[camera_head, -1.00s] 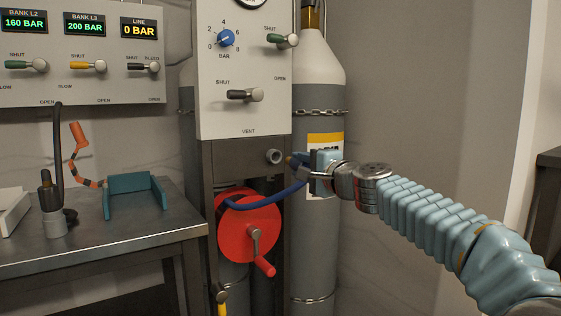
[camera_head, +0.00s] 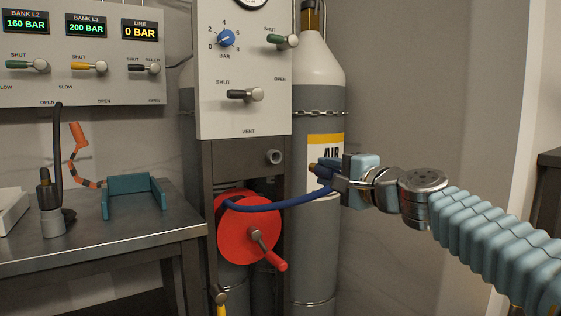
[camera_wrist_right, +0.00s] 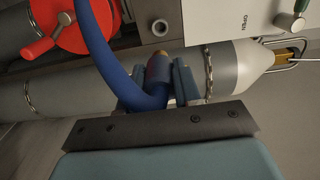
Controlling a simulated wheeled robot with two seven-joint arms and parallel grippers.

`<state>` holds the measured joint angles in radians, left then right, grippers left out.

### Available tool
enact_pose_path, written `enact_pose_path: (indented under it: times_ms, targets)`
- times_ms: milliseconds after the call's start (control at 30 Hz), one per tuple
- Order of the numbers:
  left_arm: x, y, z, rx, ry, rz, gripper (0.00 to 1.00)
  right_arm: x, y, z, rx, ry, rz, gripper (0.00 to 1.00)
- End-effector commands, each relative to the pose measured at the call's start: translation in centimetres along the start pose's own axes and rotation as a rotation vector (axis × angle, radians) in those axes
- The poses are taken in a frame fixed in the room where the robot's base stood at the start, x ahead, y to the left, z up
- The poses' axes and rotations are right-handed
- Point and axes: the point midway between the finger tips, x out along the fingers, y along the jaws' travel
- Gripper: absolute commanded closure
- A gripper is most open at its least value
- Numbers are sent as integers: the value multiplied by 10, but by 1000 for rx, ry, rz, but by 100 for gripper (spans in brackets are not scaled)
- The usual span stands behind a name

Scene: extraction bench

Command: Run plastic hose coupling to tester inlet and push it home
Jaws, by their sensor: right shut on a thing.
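My right gripper (camera_head: 333,180) is shut on the blue hose coupling (camera_head: 318,171), right of the tester stand and in front of the grey cylinder. The coupling has a brass-coloured tip and also shows between the fingers in the right wrist view (camera_wrist_right: 158,72). The blue hose (camera_head: 275,207) runs from the coupling to the red reel (camera_head: 250,228). The tester inlet, a grey round port (camera_head: 274,157), sits below the white panel, left of the coupling and apart from it. It also shows in the right wrist view (camera_wrist_right: 160,27). My left gripper is out of view.
The air cylinder (camera_head: 318,250) stands behind the gripper, held by a chain (camera_head: 320,113). A metal bench (camera_head: 110,240) at left carries a teal bracket (camera_head: 133,197) and a black-hosed fitting (camera_head: 51,205). The reel's crank handle (camera_head: 272,257) sticks out below the inlet.

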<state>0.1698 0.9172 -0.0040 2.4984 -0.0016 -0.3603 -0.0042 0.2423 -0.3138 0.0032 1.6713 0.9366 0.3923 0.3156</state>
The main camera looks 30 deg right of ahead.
Motion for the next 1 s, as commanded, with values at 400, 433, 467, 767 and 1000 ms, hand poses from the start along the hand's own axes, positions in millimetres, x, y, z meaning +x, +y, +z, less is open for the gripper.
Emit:
enact_pose_path:
  times_ms: [400,433,467,767,1000]
  targets:
    - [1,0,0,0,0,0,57,-8,0,0,0,0,0,100]
    - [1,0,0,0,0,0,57,-8,0,0,0,0,0,100]
    - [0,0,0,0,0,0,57,-8,0,1,0,0,0,100]
    - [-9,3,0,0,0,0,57,-5,-6,32,-1,-2,1,100]
    - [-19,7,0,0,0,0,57,-2,-10,59,-1,-1,1,100]
